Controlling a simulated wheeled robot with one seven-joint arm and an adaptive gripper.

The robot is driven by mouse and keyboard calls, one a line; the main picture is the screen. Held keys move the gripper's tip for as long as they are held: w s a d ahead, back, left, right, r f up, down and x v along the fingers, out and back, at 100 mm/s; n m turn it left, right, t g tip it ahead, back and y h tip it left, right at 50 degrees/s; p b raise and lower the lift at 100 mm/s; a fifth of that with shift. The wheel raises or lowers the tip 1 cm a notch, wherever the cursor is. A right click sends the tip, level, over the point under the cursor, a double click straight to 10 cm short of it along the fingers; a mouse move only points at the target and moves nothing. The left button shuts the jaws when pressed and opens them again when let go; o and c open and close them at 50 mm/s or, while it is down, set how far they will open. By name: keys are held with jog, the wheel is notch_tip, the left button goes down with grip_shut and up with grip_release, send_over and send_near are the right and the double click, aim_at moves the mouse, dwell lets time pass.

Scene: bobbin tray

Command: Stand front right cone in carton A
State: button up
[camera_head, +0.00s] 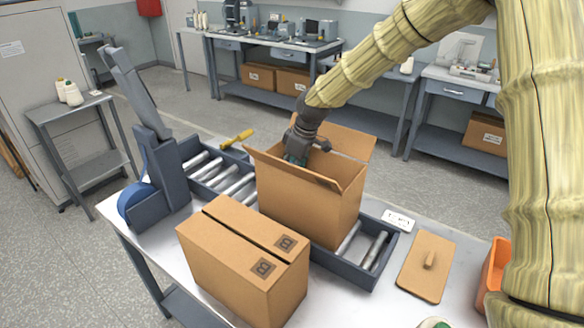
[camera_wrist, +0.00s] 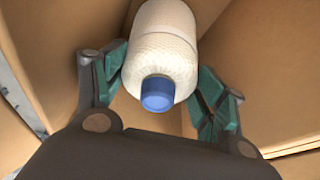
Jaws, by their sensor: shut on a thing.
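The open carton (camera_head: 305,205) stands on the roller conveyor with its flaps up; no letter shows on it, so I take it for carton A. My gripper (camera_head: 299,152) reaches down into it, its fingers partly below the rim. In the wrist view my gripper (camera_wrist: 163,75) is shut on a white yarn cone (camera_wrist: 165,48) with a blue tip. The tip points toward the camera, and carton walls surround the cone. In the head view the cone is hidden by the carton; I cannot tell whether its base touches the carton floor.
A closed carton marked B (camera_head: 245,262) stands at the front left of the table. A grey-blue tape dispenser (camera_head: 155,170) is left of the conveyor (camera_head: 368,272).

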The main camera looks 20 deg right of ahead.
jog(key=o, duration=2.1)
jog(key=shift+o, duration=0.2)
jog(key=v, duration=1.2)
